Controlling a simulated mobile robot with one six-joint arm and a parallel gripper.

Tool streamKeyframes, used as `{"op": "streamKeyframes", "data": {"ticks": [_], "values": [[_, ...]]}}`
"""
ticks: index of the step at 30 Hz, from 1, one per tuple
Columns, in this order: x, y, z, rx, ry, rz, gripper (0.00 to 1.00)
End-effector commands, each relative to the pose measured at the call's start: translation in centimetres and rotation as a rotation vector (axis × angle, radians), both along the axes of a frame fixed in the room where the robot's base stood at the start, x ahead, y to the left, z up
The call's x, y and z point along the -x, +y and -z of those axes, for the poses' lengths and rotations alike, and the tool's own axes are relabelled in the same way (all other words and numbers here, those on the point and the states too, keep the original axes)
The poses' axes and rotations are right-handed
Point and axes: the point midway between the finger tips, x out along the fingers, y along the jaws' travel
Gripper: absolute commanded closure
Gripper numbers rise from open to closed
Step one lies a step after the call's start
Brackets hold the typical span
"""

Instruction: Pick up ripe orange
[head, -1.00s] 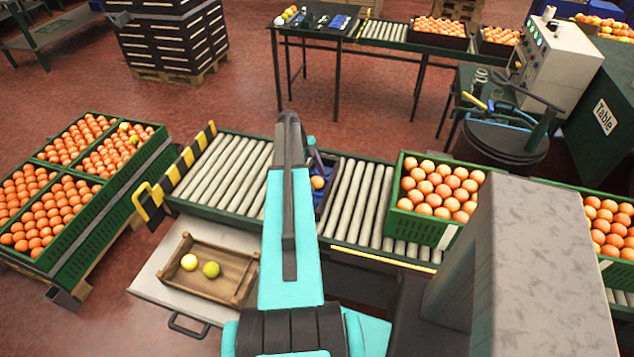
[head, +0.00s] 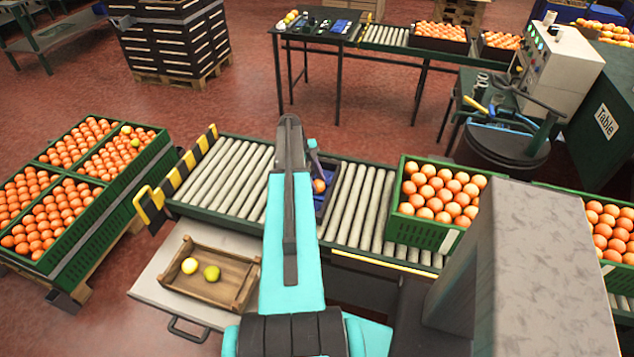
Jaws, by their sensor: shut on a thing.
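One orange (head: 319,186) shows just right of my arm, at a dark blue tray (head: 328,207) on the roller conveyor. My gripper (head: 317,172) is mostly hidden behind my arm. A bluish part of it shows just above the orange, and it is shut on that orange. I cannot tell whether the orange touches the tray or is lifted off it. Part of the tray is hidden by my arm.
A green crate of oranges (head: 417,231) stands right on the conveyor (head: 357,205). Rollers left of my arm are bare. Green crates of oranges (head: 104,212) stand far left.

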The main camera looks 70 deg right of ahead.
Motion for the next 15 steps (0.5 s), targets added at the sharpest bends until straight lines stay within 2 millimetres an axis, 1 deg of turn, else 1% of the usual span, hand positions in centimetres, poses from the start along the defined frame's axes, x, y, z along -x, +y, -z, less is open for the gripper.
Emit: {"op": "streamKeyframes", "data": {"ticks": [8,15], "values": [[0.0,0.0,-2.0,0.001,-0.001,0.001,0.81],[0.0,0.0,-5.1,0.003,-0.001,-0.001,0.81]]}}
